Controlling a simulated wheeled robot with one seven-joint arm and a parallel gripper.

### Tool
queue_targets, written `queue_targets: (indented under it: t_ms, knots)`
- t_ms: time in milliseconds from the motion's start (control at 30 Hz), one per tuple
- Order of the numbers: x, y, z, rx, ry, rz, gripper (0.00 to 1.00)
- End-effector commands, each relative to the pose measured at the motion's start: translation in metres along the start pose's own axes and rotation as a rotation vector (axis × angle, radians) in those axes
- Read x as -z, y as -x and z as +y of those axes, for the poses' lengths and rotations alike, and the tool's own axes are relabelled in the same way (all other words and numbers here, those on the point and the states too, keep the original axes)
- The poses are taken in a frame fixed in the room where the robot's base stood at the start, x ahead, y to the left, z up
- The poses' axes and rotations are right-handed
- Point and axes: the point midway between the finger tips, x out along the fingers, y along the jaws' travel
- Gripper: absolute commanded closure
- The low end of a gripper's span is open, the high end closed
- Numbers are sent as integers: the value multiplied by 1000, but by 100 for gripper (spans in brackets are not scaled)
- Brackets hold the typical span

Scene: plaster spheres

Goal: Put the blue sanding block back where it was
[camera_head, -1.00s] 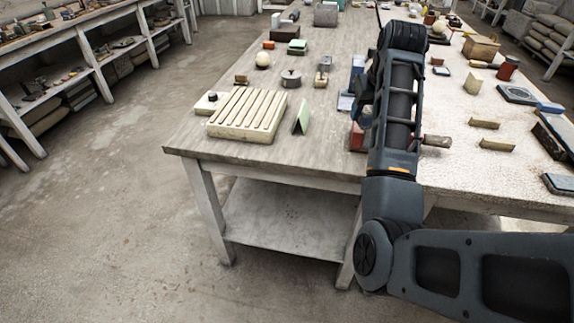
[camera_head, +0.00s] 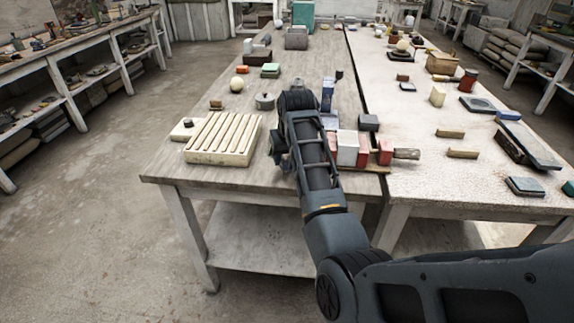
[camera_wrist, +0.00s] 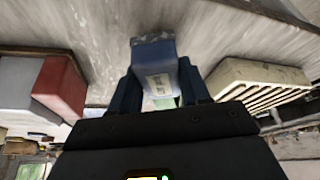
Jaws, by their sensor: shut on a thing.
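In the wrist view, my gripper (camera_wrist: 160,82) is shut on the blue sanding block (camera_wrist: 153,50), which carries a pale label on its near face. The block sits between the two dark fingers, with pale grey-brown tabletop behind it. I cannot tell whether the block touches the table. In the head view, my arm is over the near part of the left table (camera_head: 262,185) and hides the block and the fingertips.
A cream ribbed slab (camera_head: 222,138) lies left of my arm; it also shows in the wrist view (camera_wrist: 258,77). Right of my arm stand a white block (camera_head: 347,148) and a red block (camera_head: 385,152). A blue item (camera_head: 327,92) stands behind.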

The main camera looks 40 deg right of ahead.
Motion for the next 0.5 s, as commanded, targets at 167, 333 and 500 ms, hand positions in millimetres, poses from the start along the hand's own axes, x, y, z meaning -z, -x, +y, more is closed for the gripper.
queue_targets:
  t_ms: [167,333,500]
  knots:
    - [-11,-23,0,0,0,-5,88]
    - [-14,-32,0,1,0,-2,88]
    - [-14,-31,0,1,-1,-2,88]
